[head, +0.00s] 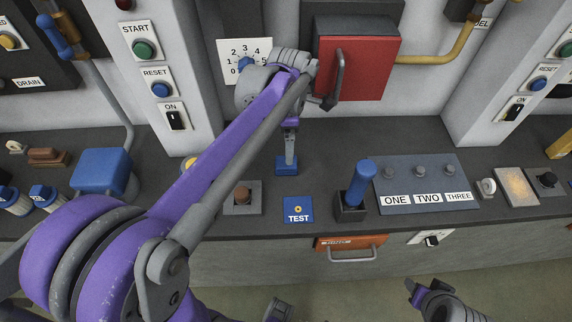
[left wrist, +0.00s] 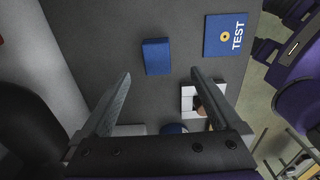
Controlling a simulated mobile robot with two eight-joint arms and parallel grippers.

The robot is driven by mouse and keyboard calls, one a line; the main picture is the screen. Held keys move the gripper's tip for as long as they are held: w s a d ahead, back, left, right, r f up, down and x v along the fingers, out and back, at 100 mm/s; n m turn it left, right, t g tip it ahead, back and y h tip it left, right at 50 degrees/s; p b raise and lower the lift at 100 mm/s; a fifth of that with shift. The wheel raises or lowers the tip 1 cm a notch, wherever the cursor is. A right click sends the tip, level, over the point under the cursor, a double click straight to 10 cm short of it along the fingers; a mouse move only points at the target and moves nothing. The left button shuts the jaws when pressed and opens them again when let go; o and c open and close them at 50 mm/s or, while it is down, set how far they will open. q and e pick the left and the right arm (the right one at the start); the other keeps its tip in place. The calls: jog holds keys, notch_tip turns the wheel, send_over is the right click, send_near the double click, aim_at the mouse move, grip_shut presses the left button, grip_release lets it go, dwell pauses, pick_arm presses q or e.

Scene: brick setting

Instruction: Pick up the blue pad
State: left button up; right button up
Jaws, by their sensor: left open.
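A small plain blue pad (head: 287,169) lies on the dark grey countertop, behind a flat blue square plate marked TEST (head: 298,210). My left gripper (head: 291,162) points down right over the blue pad in the head view. In the left wrist view, my left gripper (left wrist: 160,73) is open and empty, its two fingers apart. The blue pad (left wrist: 156,56) shows whole there, just past the fingertips and between their lines. I cannot tell whether a finger touches it. The TEST plate (left wrist: 225,35) is off to the right.
A brown button on a grey base (head: 242,196) stands left of the TEST plate. A blue lever (head: 360,185) and a panel marked ONE, TWO, THREE (head: 428,183) stand to the right. A red box with a handle (head: 365,65) is on the wall behind my left arm.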

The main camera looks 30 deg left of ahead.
pick_arm(q)
notch_tip(320, 180, down, 4)
jog(key=f, duration=0.5)
jog(key=shift+w+a+f, duration=0.1)
jog(key=shift+a+f, duration=0.25)
jog(key=shift+f, duration=0.05)
jog(key=c, duration=1.4)
jog(key=shift+r, duration=0.1)
jog(key=shift+c, duration=0.2)
notch_tip(320, 180, up, 10)
jog(key=shift+f, duration=0.1)
